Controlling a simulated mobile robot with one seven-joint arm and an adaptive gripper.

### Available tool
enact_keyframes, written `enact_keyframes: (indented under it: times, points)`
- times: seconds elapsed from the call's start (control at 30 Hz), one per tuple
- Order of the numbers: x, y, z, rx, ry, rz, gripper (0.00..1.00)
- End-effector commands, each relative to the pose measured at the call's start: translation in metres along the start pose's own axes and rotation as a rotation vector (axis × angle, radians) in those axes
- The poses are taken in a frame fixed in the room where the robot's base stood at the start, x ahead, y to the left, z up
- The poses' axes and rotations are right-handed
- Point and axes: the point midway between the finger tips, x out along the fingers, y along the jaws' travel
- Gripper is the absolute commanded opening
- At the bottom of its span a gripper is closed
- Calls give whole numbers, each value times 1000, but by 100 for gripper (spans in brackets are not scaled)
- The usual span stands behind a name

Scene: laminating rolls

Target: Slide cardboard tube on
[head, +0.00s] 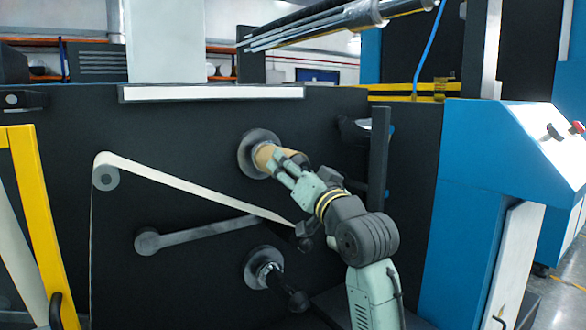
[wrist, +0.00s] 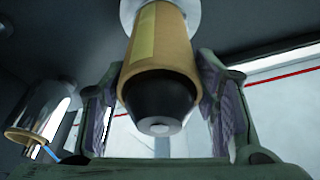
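The brown cardboard tube (head: 265,155) sits around the upper spindle, against or close to its round grey flange (head: 252,148) on the dark machine panel. In the wrist view the tube (wrist: 160,50) shows a yellowish strip along its side, and the spindle's black tapered end (wrist: 158,98) pokes out of its near opening. My gripper (head: 285,168) is at the tube's near end. In the wrist view its two fingers (wrist: 160,95) stand on either side of the tube's end; the left one looks apart from it, the right one is very close. Whether the right finger touches is unclear.
A lower spindle (head: 266,270) with a similar flange is below. A white web (head: 200,190) runs from a roller (head: 105,177) down toward my arm. A grey lever arm (head: 195,234) crosses the panel. A yellow frame (head: 35,220) stands left, a blue cabinet (head: 480,170) right.

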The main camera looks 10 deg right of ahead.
Motion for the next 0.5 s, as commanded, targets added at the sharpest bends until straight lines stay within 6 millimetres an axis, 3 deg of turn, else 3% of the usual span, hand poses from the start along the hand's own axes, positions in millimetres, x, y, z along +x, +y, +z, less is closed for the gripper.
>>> enact_keyframes:
  times: [0.27, 0.5]
  points:
    - [0, 0, 0, 0, 0, 0, 75]
    - [0, 0, 0, 0, 0, 0, 76]
